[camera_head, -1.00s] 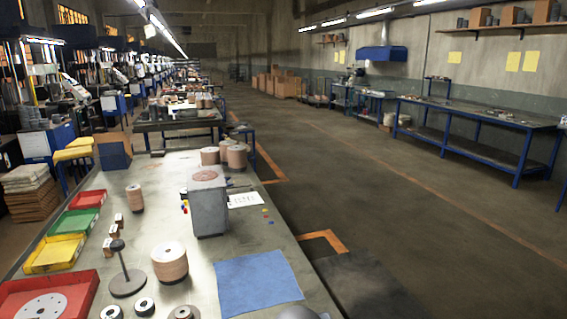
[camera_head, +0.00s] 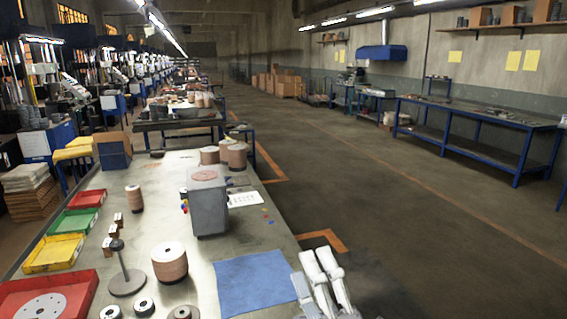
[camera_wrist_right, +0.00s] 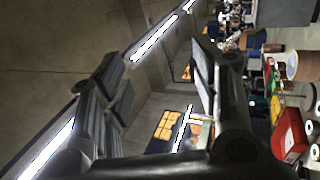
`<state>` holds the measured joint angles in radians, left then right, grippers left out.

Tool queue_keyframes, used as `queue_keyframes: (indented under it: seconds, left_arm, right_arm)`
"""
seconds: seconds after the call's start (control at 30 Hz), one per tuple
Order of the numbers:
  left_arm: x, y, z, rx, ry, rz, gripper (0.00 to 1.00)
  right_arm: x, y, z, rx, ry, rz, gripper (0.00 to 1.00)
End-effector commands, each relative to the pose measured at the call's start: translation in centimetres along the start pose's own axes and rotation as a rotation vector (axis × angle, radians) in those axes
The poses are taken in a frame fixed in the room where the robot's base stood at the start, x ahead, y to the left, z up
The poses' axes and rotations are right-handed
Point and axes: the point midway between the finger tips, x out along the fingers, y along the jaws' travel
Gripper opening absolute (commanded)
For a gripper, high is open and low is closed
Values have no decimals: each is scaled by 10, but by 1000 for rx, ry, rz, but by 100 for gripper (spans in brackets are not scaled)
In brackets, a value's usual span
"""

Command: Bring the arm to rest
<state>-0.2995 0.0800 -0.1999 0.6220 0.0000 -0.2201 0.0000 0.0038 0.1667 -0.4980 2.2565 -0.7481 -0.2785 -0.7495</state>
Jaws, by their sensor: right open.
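My right gripper (camera_head: 322,280) shows at the bottom of the head view, at the right front edge of the workbench and beside the blue cloth. In the right wrist view its two dark fingers (camera_wrist_right: 160,95) stand apart with nothing between them. The blue cloth (camera_head: 250,283) lies flat on the workbench (camera_head: 165,212). My left gripper is in neither view.
Red, green and yellow trays (camera_head: 55,253) line the left edge. The floor (camera_head: 400,220) to the right is clear.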

Motion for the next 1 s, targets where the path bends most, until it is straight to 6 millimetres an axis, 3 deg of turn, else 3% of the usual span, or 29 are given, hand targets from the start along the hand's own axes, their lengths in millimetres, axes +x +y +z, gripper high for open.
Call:
queue_keyframes:
  seconds: [0.1, 0.2, 0.37, 0.57, 0.8, 0.87, 1.0]
  left_arm:
    - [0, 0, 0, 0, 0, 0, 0]
    - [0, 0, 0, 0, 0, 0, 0]
    - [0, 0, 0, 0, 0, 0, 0]
    - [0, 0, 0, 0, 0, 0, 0]
    - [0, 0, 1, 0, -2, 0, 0]
    - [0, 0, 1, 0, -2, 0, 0]
    - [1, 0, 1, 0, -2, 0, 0]
  right_arm:
    - [-32, -51, 47, 246, -204, -204, 56]
    - [-70, -94, 76, 441, -381, -364, 56]
    - [-152, -154, 101, 728, -684, -607, 56]
    - [-264, -196, 98, 998, -1053, -864, 56]
    - [-368, -202, 73, 1170, -1406, -1081, 56]
    - [-391, -199, 66, 1197, -1490, -1128, 56]
    - [-394, -239, 69, 1189, -1489, -1136, 56]
